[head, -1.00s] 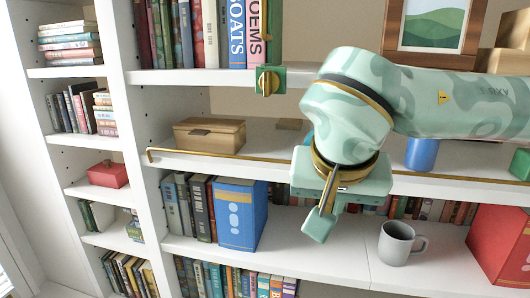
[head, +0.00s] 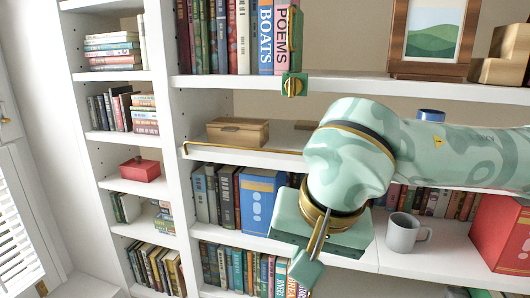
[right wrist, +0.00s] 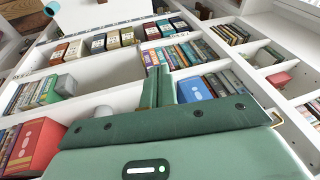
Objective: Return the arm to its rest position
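My right arm comes in from the right in the head view, in front of a white bookcase. Its mint-green gripper (head: 308,266) points down and hangs before the lower shelf, overlapping the blue box (head: 260,200) in the picture. In the right wrist view the two green fingers (right wrist: 157,88) stand side by side with no visible gap and hold nothing that I can see. My left gripper is in neither view.
A grey mug (head: 402,233) and a red box (head: 500,234) stand on the lower shelf, right of the gripper. A wooden box (head: 238,132) sits behind a brass rail (head: 225,153). A green block with a brass knob (head: 293,86) is on the upper shelf's edge.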

